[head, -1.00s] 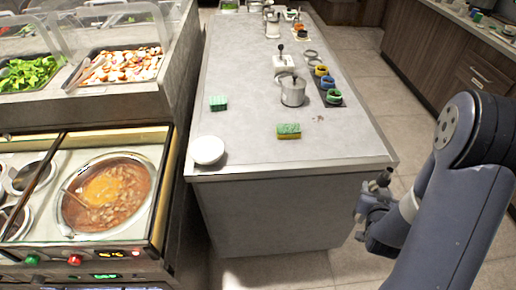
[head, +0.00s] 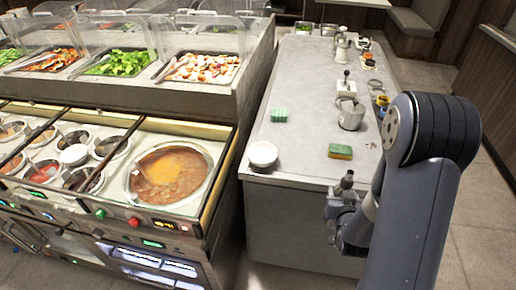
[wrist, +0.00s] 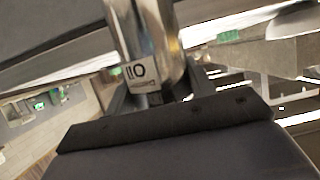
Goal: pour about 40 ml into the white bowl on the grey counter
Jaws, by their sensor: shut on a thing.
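The white bowl (head: 263,154) stands near the front left corner of the grey counter (head: 300,160). My gripper (head: 342,197) is in front of the counter's front edge, to the right of the bowl and well apart from it. It is shut on a shiny metal container (wrist: 150,35), whose small white label appears to read OIL upside down. The container's top (head: 347,180) shows small above the gripper in the head view. Its spout and contents cannot be made out.
A green and yellow sponge (head: 340,152) lies right of the bowl, and a green sponge (head: 279,116) lies behind it. A metal pot (head: 351,116) stands farther back. A food station with a soup pan (head: 170,177) stands left, across a narrow gap.

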